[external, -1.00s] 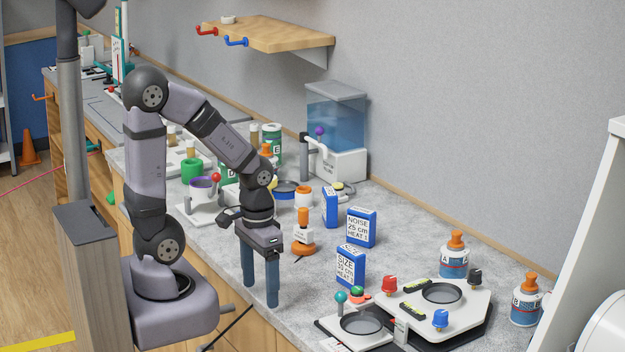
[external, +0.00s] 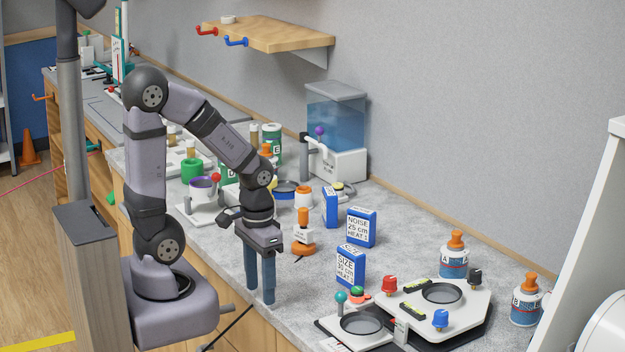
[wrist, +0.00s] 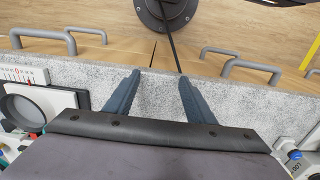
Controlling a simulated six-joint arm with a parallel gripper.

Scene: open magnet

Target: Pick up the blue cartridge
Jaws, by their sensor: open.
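My gripper (external: 259,298) points down over the front edge of the counter. Its two blue-grey fingers are apart with nothing between them. In the wrist view my gripper (wrist: 159,80) shows the same, with bare counter and the front edge behind the fingers. Several blue-and-white box-shaped items stand upright to its right: one marked SIZE (external: 351,267), one marked NOISE (external: 361,228), and a narrower one (external: 330,207) behind. I cannot tell which, if any, is the blue cartridge. None of them touches my gripper.
An orange-topped stand (external: 303,236) is close behind my gripper. A white plate with knobs and a dark dish (external: 460,315) lies at front right. Bottles A (external: 454,260) and B (external: 524,306) stand beyond it. Bare counter lies right of my gripper.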

